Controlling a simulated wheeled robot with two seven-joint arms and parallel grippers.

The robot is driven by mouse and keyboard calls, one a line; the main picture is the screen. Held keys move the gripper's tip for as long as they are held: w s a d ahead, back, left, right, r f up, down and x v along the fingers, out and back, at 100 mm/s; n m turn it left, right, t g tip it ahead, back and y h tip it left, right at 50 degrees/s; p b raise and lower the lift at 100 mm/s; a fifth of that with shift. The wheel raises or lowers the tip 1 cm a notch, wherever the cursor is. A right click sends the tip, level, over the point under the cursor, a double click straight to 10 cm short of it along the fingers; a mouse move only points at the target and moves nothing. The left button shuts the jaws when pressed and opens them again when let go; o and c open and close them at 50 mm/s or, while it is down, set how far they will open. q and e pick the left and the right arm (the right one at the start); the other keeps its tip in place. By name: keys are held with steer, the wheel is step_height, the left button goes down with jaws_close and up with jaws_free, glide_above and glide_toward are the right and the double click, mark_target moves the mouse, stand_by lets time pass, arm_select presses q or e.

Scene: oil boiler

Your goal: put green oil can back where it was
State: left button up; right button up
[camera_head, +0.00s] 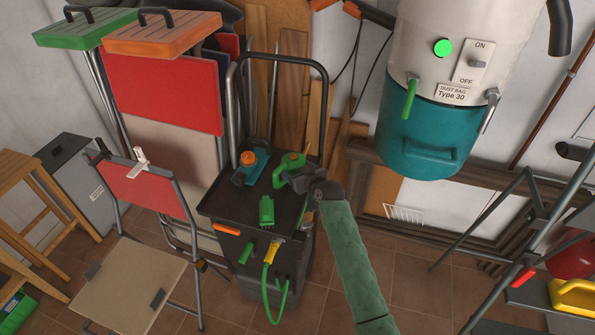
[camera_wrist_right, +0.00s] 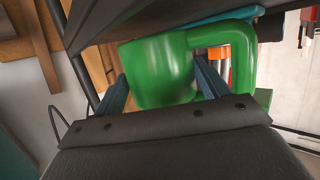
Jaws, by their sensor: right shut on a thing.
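The green oil can (camera_head: 290,163) is at the right rear of the dark cart's top tray (camera_head: 235,208). My right gripper (camera_head: 299,180) reaches it from the right and is shut on it. In the right wrist view the can's rounded green body (camera_wrist_right: 160,72) sits between the two fingers (camera_wrist_right: 165,88), with its curved green handle or spout to the right. The can is close to the tray surface; I cannot tell whether it touches. My left gripper is not in view.
On the tray, a blue and orange can (camera_head: 251,166) stands left of the green can, and a green brush-like item (camera_head: 266,211) lies in front. The cart's tall handle (camera_head: 325,100) rises behind. A teal and white dust collector (camera_head: 430,125) hangs at the right.

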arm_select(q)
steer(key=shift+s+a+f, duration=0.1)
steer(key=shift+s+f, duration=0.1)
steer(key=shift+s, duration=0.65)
arm_select(e)
steer(key=shift+f, duration=0.7)
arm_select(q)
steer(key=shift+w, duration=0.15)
arm_select(e)
steer(key=shift+f, duration=0.15)
steer(key=o, duration=1.2)
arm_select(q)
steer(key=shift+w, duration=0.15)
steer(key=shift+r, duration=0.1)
